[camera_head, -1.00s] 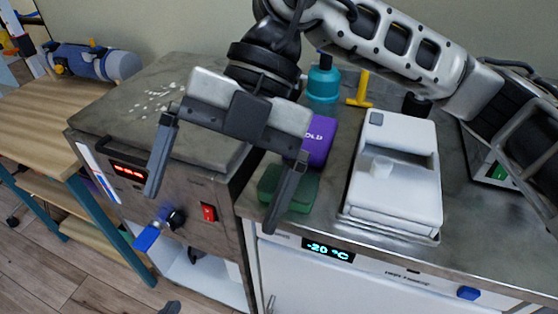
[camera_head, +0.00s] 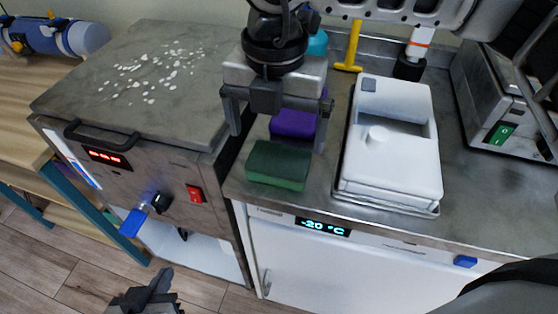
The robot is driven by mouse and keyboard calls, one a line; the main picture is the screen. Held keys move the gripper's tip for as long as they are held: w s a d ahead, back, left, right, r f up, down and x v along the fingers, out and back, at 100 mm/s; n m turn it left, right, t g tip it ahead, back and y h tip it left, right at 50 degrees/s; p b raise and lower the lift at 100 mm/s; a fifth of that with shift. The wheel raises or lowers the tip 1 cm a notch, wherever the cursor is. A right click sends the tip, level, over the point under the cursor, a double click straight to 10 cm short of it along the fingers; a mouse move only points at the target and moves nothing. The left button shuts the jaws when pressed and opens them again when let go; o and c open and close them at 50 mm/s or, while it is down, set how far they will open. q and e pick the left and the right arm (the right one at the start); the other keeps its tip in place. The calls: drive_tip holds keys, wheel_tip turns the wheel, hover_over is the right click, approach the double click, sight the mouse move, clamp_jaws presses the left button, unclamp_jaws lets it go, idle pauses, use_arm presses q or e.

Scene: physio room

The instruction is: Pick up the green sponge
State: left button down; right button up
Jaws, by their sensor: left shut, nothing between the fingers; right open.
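The green sponge (camera_head: 278,166) lies flat on the grey metal counter near its front edge, left of the white lidded box. My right gripper (camera_head: 278,139) is open and empty, fingers pointing down, just above and behind the sponge. Its fingers hang at about the sponge's left and right sides, and I cannot tell whether they touch it. My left gripper (camera_head: 150,290) is shut and empty, low at the bottom left over the floor, away from the counter.
A purple block (camera_head: 293,123) sits directly behind the sponge, partly hidden by my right gripper. The white box (camera_head: 390,150) stands close on the right. A grey-topped heater unit (camera_head: 130,80) with a handle stands on the left. A yellow tool (camera_head: 350,50) and teal bottle (camera_head: 318,43) are behind.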

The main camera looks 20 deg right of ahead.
sight(279, 159)
drive_tip(key=f, duration=0.5)
drive_tip(key=shift+d+f+p, duration=0.25)
drive_tip(key=shift+f+p, duration=0.05)
drive_tip(key=c, duration=0.8)
